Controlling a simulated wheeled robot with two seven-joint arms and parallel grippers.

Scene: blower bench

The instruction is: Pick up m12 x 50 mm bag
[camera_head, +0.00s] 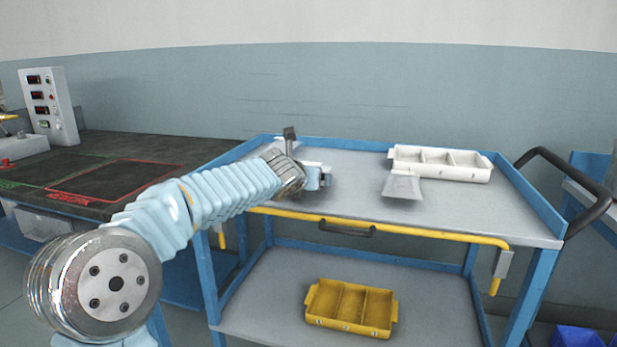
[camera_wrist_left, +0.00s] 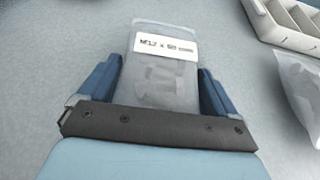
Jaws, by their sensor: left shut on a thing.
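A clear plastic bag with a white label reading about "M12 x 50 mm" (camera_wrist_left: 160,75) lies between the fingers of my left gripper (camera_wrist_left: 160,88) in the left wrist view. The blue fingers are shut on its two sides, and small grey parts show inside it. In the head view my left gripper (camera_head: 318,178) is over the left part of the cart's top, and it mostly hides the bag there. Whether the bag touches the surface I cannot tell. My right gripper is in neither view.
A second clear bag (camera_head: 402,186) lies in front of a white divided tray (camera_head: 480,168) on the blue cart's grey top (camera_head: 350,192). A yellow divided tray (camera_head: 350,307) sits on the lower shelf. A dark bench (camera_head: 130,150) stands at left. The cart top's middle is clear.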

